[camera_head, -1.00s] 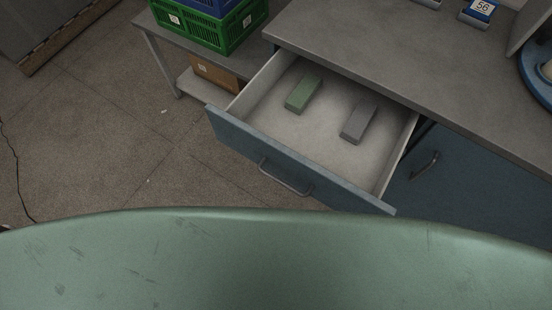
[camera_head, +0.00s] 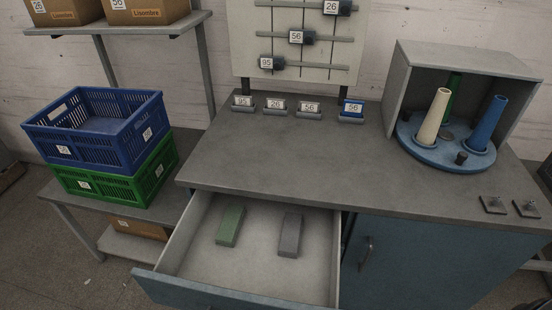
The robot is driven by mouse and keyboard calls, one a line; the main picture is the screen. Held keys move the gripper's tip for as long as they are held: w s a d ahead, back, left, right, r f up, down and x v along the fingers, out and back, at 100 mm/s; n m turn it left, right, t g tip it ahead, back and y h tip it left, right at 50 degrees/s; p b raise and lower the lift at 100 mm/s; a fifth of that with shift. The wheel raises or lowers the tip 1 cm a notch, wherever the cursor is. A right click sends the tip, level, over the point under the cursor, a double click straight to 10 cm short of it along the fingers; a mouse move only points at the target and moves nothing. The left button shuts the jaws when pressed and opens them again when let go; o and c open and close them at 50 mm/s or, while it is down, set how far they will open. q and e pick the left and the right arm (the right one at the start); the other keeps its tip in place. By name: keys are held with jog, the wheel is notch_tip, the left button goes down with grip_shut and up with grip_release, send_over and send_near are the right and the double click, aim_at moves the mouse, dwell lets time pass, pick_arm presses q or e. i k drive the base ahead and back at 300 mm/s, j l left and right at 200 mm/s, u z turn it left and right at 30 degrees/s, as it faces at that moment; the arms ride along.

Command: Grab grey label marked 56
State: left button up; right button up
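The grey label marked 56 (camera_head: 309,108) stands in a small holder near the back edge of the grey worktop. It is third from the left in a row of labels. A blue label also marked 56 (camera_head: 352,107) stands just to its right. To its left are a grey label (camera_head: 276,105) with a number too small to read surely and a grey label that looks marked 95 (camera_head: 243,101). Neither of my grippers is in view.
An open drawer (camera_head: 187,266) holds a green block (camera_head: 230,226) and a grey block (camera_head: 290,235). A board (camera_head: 263,22) with tags 26, 56 and 95 stands behind the labels. A turntable (camera_head: 431,155) with cones is at right, crates (camera_head: 100,160) at left. The worktop's front middle is clear.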

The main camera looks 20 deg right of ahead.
aim_at(309, 109)
jog(key=l+z, duration=0.1)
jog(key=z, duration=1)
